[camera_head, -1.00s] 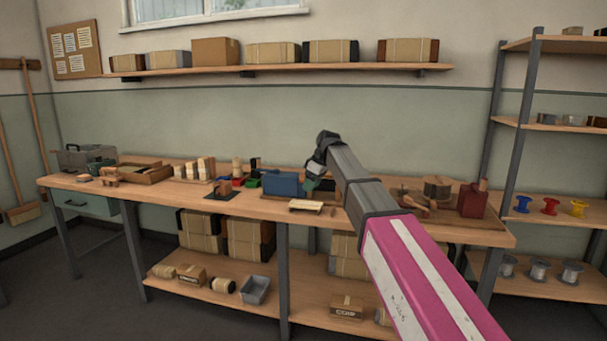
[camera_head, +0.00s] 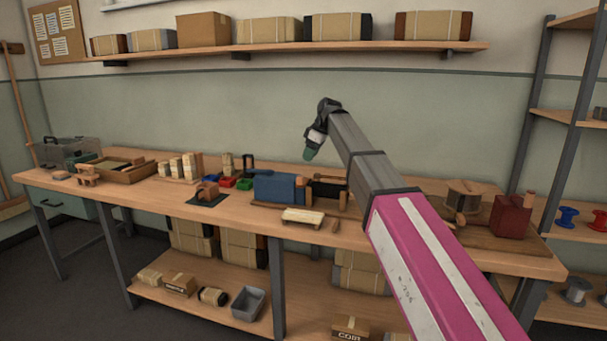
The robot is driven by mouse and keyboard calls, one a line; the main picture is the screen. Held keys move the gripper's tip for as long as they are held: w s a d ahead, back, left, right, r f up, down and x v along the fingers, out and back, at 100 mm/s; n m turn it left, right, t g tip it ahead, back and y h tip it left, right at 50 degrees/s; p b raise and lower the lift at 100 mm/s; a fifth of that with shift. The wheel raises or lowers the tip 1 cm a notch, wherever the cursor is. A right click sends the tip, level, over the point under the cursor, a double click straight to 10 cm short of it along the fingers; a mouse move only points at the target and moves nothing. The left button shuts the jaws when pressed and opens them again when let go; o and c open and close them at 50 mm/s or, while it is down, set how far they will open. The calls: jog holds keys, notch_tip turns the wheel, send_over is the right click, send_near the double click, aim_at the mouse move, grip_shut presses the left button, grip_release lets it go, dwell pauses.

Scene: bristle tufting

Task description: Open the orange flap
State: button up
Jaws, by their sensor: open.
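I cannot make out an orange flap for certain. A small orange-brown piece (camera_head: 207,191) sits on a dark mat (camera_head: 196,201) near the front of the workbench, left of the blue box. My gripper (camera_head: 310,152) is at the end of my arm, open, in the air above the back of the bench. It is to the right of the orange-brown piece, well above it and apart from everything.
On the workbench (camera_head: 130,194) stand a blue box (camera_head: 276,187), a pale wooden block (camera_head: 303,217), red and green bins, upright pale blocks (camera_head: 177,167), a wooden tray (camera_head: 115,172) and a dark red box (camera_head: 510,216) at right. A wall shelf (camera_head: 270,51) with boxes hangs above.

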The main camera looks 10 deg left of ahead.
aim_at(300, 177)
jog(key=x, duration=1)
jog(key=shift+w+a+f, duration=0.1)
jog(key=shift+w+f, duration=0.05)
jog(key=shift+f, duration=0.25)
grip_shut()
